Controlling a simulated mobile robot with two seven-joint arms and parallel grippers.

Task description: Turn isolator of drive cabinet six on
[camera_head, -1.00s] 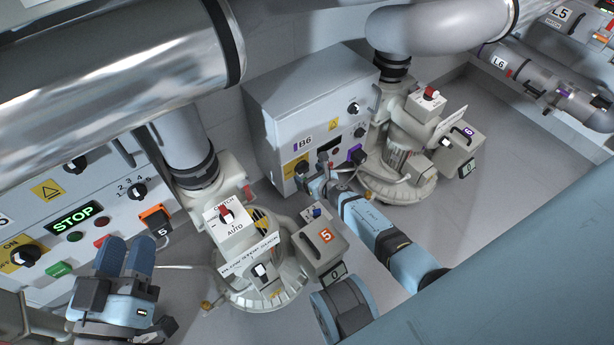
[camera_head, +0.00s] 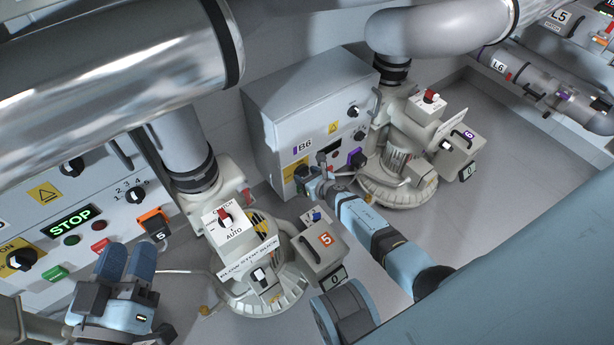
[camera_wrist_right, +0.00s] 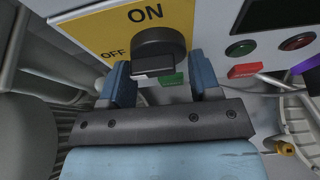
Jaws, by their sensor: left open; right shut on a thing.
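Drive cabinet B6 (camera_head: 262,115) stands at the back centre of the head view. Its isolator is a black rotary knob (camera_wrist_right: 158,48) on a yellow plate (camera_wrist_right: 110,28) marked ON at the top and OFF at the left. My right gripper (camera_wrist_right: 163,85) is at this knob, with one blue finger on each side, shut on it. I cannot clearly tell which mark the knob points to. In the head view, my right gripper (camera_head: 310,182) partly hides the knob. My left gripper (camera_head: 125,262) is open and empty at the lower left, in front of another cabinet.
Blower 5 (camera_head: 240,255) stands between my arms, and blower 6 (camera_head: 400,175) stands right of cabinet B6. Green (camera_wrist_right: 243,70) and red (camera_wrist_right: 300,65) buttons sit right of the knob. A large pipe (camera_head: 110,60) crosses the upper left. Open floor (camera_head: 520,140) lies at the right.

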